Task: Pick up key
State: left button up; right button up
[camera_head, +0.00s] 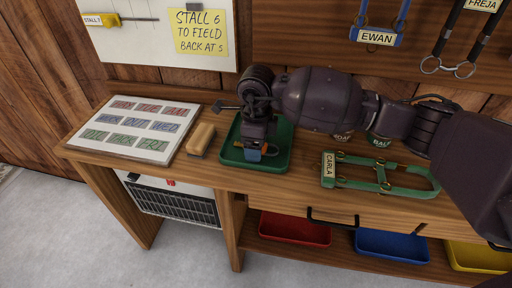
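The green tray (282,160) stands on the wooden bench. My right arm comes in from the right, and its gripper (257,148) points down into the tray. Small blue (253,155) and orange (270,150) pieces show at the gripper's lower end. I cannot make out a key shape, and I cannot tell whether these pieces belong to a key. The gripper hides much of the tray's inside, and its fingertips are not clear. My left gripper is not in view.
A tan block-like brush (201,139) and a white lettered board (135,128) lie left of the tray. A green halter labelled CARLA (380,186) lies right. Cans (379,140) stand behind my arm. Red (295,229), blue (391,245) and yellow (478,256) bins sit below.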

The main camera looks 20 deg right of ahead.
jog(key=shift+r, duration=0.1)
jog(key=c, duration=1)
